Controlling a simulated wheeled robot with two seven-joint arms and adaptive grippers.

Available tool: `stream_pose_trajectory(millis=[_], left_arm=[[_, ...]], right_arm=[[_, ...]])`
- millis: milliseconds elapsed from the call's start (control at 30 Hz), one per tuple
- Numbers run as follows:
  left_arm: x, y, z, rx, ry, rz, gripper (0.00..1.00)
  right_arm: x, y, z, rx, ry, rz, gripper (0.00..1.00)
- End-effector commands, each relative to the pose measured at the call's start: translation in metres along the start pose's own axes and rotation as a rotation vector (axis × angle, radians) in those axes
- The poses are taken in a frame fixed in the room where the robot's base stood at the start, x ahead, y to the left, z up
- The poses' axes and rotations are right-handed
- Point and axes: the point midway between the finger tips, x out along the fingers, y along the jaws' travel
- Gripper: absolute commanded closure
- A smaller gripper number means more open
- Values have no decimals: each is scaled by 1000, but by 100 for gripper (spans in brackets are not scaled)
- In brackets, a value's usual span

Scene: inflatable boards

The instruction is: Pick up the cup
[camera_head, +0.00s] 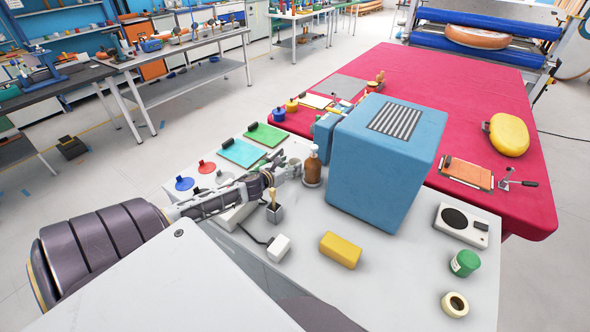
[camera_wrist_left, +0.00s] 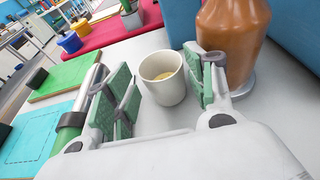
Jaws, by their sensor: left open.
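The cup (camera_wrist_left: 162,90) is small and off-white, with something yellowish-brown inside. It stands upright on the pale table in the left wrist view, just beyond and partly between the green-padded fingers. My left gripper (camera_wrist_left: 160,84) is open, with a pad on either side of the cup and no clear contact. In the head view my left gripper (camera_head: 290,167) is low over the table beside the brown bottle, and I cannot make out the cup there. My right gripper is not in view.
A brown bottle (camera_wrist_left: 232,35) stands close to the right finger; it also shows in the head view (camera_head: 312,168). A large blue block (camera_head: 385,165) is behind it. Green and teal boards (camera_head: 243,152) lie left. A yellow block (camera_head: 340,250) sits nearer.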

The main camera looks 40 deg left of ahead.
Motion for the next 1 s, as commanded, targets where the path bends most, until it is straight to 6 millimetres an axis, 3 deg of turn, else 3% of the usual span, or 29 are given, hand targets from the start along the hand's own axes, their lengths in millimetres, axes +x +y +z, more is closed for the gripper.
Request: stream_pose_trajectory(millis=[700, 1000], left_arm=[[39, 0, 0, 1, 0, 1, 45], [47, 0, 0, 0, 1, 0, 45]], right_arm=[[0, 1, 1, 0, -1, 1, 60], [0, 1, 1, 0, -1, 1, 60]])
